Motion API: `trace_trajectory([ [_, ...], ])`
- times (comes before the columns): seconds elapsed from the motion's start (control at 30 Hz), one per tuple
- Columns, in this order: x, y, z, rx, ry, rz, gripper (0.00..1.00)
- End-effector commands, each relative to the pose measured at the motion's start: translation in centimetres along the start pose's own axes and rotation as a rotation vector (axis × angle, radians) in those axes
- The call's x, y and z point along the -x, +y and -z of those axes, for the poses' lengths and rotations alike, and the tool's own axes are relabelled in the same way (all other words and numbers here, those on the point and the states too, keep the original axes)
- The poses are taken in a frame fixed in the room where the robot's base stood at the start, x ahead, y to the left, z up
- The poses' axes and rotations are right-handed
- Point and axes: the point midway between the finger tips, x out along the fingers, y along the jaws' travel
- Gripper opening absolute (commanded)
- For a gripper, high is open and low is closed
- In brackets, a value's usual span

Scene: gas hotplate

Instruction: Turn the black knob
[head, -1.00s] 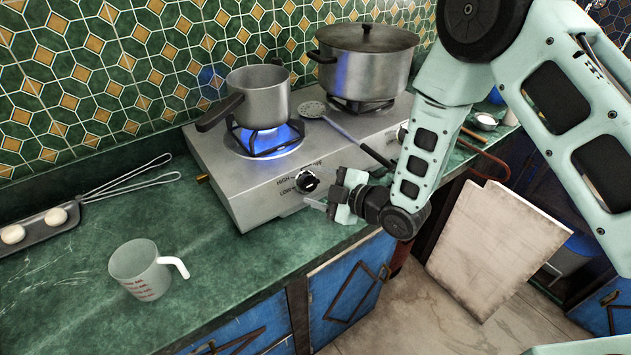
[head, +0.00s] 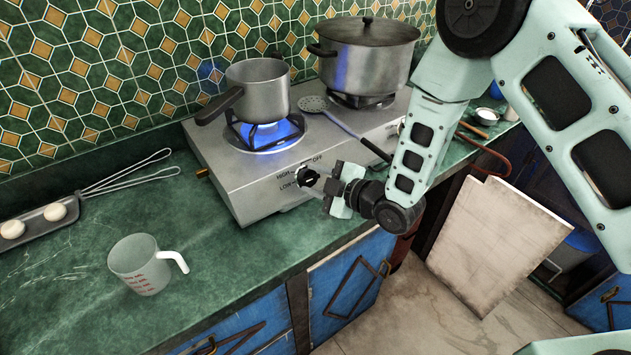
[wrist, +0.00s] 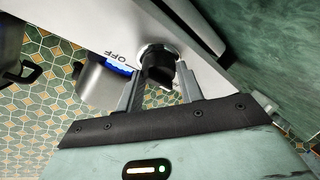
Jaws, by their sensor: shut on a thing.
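The black knob (head: 307,176) is on the sloped front panel of the silver gas hotplate (head: 262,192), beside the HIGH, LOW and OFF markings. In the wrist view the knob (wrist: 158,72) sits between my two fingers. My gripper (head: 322,188) reaches the knob from the right and is shut on it. It also shows in the wrist view (wrist: 160,88). A blue flame (head: 266,133) burns on the left burner.
A saucepan (head: 258,92) stands on the lit burner and a lidded pot (head: 362,60) on the right one. A slotted spoon (head: 345,126) lies between them. A measuring cup (head: 140,266) and a tray (head: 40,222) are on the green counter.

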Motion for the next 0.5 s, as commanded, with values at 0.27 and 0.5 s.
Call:
trace_trajectory([
  [0.27, -0.13, -0.52, -0.29, -0.174, -0.012, -0.069, 0.14],
  [0.5, -0.12, -0.55, -0.15, -0.365, -0.026, -0.144, 0.14],
])
